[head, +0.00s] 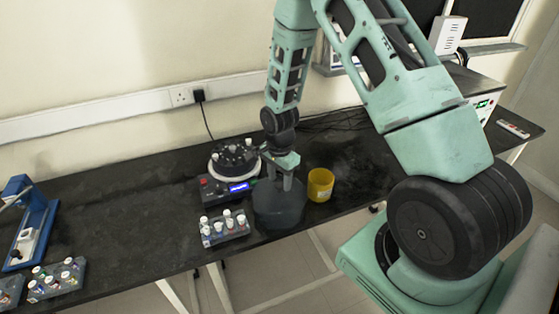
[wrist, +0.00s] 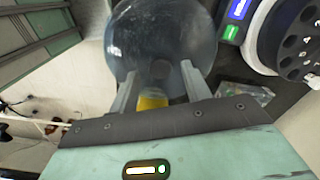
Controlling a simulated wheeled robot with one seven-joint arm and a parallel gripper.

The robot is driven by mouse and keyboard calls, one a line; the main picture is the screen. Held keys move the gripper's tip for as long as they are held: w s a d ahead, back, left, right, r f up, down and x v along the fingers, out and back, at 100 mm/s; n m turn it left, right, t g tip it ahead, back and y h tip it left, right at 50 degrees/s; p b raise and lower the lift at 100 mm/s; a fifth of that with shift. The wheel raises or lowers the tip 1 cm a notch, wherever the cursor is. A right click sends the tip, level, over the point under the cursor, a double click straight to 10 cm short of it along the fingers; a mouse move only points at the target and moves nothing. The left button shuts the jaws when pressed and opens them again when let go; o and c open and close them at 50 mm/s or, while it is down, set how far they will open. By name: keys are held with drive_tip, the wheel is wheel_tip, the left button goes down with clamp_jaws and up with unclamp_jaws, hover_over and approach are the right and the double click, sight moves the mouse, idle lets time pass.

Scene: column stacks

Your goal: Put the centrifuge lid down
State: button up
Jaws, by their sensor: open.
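The centrifuge lid (head: 279,208) is a smoky see-through dome. In the head view it is at the bench's front edge, right of the vial rack and in front of the centrifuge; it seems to rest on the bench. My gripper (head: 287,182) is right above its top. In the wrist view the lid (wrist: 160,30) fills the top middle, and my gripper (wrist: 160,85) has its fingers apart, with a darker knob-like part between them. I cannot tell if the fingers touch it. The centrifuge (head: 233,158) is uncovered, its black rotor showing; it also shows in the wrist view (wrist: 290,35).
A yellow cup (head: 320,184) stands close right of the lid. A grey vial rack (head: 224,228) stands close left. More racks (head: 57,279) and a blue device (head: 30,225) are at the far left. The bench between them and the centrifuge is clear.

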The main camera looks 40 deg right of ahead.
wheel_tip(320, 180, up, 10)
drive_tip(key=b, duration=0.2)
drive_tip(key=s+a+r+n, duration=0.4)
drive_tip(key=a+n, duration=0.1)
drive_tip(key=a, duration=0.3)
drive_tip(key=s+a+r+n, duration=0.35)
drive_tip(key=a+n, duration=0.25)
drive_tip(key=a, duration=0.2)
drive_tip(key=s+a+r+n, duration=0.1)
drive_tip(key=s+a+n, duration=0.3)
drive_tip(key=s+n, duration=0.2)
drive_tip(key=s+a+r+n, duration=0.2)
drive_tip(key=s+a+n, duration=0.2)
drive_tip(key=s+n, duration=0.3)
drive_tip(key=s, duration=0.3)
drive_tip(key=shift+s+a+r+n+y, duration=0.25)
drive_tip(key=shift+s+n+y, duration=0.05)
drive_tip(key=shift+s, duration=0.1)
